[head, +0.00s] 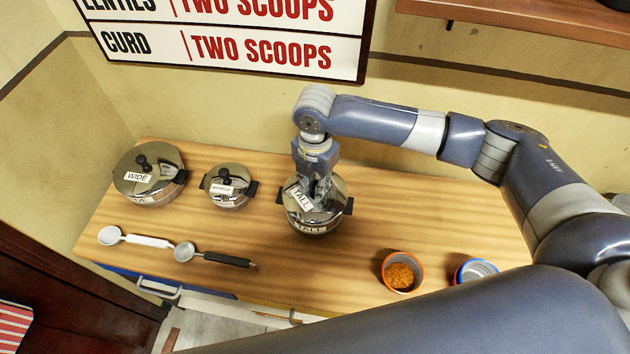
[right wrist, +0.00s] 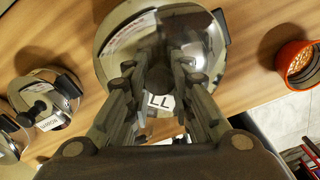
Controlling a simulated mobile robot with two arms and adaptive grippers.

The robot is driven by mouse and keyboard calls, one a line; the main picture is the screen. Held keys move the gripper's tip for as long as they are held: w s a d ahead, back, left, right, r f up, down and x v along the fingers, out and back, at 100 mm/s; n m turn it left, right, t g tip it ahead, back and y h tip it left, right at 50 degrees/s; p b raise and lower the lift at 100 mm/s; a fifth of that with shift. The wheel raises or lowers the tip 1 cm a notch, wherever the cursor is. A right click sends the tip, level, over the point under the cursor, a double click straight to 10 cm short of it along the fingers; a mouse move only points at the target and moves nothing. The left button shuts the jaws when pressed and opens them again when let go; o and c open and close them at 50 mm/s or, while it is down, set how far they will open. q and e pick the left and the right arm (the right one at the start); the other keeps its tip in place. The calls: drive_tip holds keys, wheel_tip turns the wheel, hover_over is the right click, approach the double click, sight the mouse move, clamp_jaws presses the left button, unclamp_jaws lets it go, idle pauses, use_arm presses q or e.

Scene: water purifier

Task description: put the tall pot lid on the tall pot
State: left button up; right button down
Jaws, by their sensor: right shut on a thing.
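The tall pot (head: 313,226) stands upright on the wooden counter, with dark handles at its sides and a label reading TALL. Its shiny lid (head: 331,191), also labelled TALL, is at the pot's mouth; I cannot tell whether it is fully seated. My right gripper (head: 319,194) points down from above and is shut on the lid's dark knob. The right wrist view shows the lid (right wrist: 205,40) below the fingers (right wrist: 160,75), which hide much of the knob and part of the label. My left gripper is not in view.
A wide pot (head: 150,190) and a smaller lidded pot (head: 229,197) stand at left. A white-handled scoop (head: 145,240) and a black-handled scoop (head: 225,259) lie in front. An orange-rimmed bowl (head: 401,274) and a blue-rimmed bowl (head: 477,270) are at front right. The wall is behind.

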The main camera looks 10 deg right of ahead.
sight(315, 184)
drive_tip(key=shift+f, duration=0.6)
idle(0.3)
drive_tip(key=c, duration=1.7)
unclamp_jaws()
wheel_tip(315, 184, up, 8)
drive_tip(key=p, duration=0.8)
drive_tip(key=shift+r, duration=0.1)
drive_tip(key=shift+r+p, duration=0.65)
drive_tip(key=shift+r, duration=0.75)
